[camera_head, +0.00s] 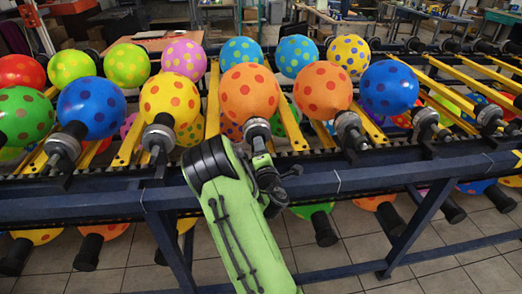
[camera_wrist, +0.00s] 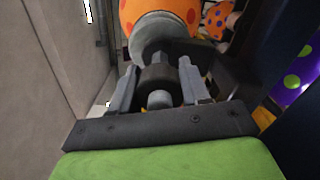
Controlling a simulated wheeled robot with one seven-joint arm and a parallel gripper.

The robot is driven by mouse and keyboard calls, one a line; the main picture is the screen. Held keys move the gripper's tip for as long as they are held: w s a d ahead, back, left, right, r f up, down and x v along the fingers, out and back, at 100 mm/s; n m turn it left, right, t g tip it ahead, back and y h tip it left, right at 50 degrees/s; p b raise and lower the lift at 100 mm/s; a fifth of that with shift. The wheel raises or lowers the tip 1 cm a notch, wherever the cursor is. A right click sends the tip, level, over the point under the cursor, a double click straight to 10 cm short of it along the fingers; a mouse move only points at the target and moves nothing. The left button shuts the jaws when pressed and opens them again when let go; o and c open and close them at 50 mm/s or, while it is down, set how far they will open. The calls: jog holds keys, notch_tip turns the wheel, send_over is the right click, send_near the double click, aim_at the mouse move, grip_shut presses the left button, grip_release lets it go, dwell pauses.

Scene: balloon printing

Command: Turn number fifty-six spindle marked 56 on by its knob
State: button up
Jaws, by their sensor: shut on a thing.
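The spindle (camera_wrist: 163,30) in front of my gripper carries an orange balloon with red dots (camera_head: 249,92). It is the middle one of the near row in the head view. Its dark round knob (camera_wrist: 159,78) sits between the two grey fingers of my gripper (camera_wrist: 158,88) in the wrist view. The fingers press on the knob from both sides, so my gripper is shut on it. In the head view my green arm reaches up from below and my wrist hides most of this spindle's front end. I cannot read a number 56 on it.
Beside it stand spindles with a yellow balloon (camera_head: 170,98) on the left and another orange balloon (camera_head: 323,90) on the right. A dark blue rail (camera_head: 365,177) runs along the front of the rack. More balloons hang below it. Tiled floor shows in front.

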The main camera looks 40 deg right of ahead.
jog(key=shift+m, duration=0.5)
jog(key=shift+f, duration=0.1)
jog(key=o, duration=1.1)
jog(key=shift+c, duration=0.2)
